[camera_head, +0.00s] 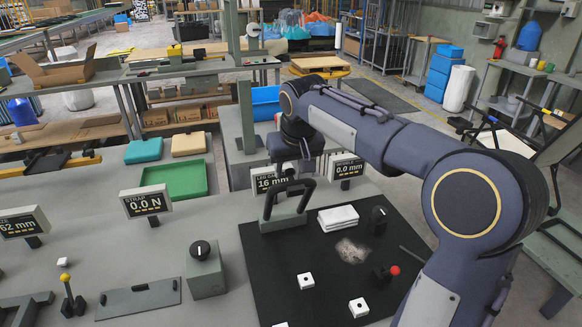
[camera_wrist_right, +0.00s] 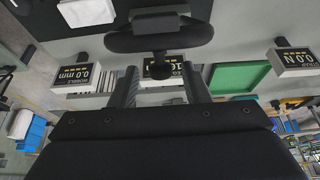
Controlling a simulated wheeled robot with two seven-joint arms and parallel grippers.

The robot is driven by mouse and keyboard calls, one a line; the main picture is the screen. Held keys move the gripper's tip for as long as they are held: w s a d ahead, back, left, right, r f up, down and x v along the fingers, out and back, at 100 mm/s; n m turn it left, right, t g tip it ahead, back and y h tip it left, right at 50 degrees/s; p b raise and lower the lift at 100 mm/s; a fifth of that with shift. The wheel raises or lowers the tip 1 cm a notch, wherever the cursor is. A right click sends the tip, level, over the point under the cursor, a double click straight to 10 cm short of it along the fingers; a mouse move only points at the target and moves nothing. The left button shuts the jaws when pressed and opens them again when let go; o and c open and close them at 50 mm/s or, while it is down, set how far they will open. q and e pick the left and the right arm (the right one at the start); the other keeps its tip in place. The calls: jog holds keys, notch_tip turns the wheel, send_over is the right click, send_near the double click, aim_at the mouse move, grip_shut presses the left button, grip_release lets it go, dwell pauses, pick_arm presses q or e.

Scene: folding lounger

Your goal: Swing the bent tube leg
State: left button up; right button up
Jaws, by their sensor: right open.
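The bent tube leg (camera_head: 283,196) is a dark U-shaped tube standing on a grey-green block (camera_head: 284,220) at the back edge of the black mat. In the right wrist view the tube (camera_wrist_right: 160,42) lies across the top, with a short dark post at its middle. My right gripper (camera_wrist_right: 160,88) is open, its two fingers apart and pointing toward the tube, with nothing seen between them but background. In the head view my right arm comes from the right, and its dark wrist (camera_head: 295,145) is just behind and above the tube; its fingers are hard to make out. My left gripper is not in view.
A "LEG GAP" display (camera_head: 272,180) reads 16 mm, next to a 0.0 mm display (camera_head: 346,167). The black mat (camera_head: 275,265) carries white blocks, a white stack (camera_head: 338,217), a black knob and a red-tipped lever (camera_head: 390,271). A green tray (camera_head: 174,180) stands at the left.

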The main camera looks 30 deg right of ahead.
grip_shut()
dwell(0.3)
jog(key=shift+f, duration=0.1)
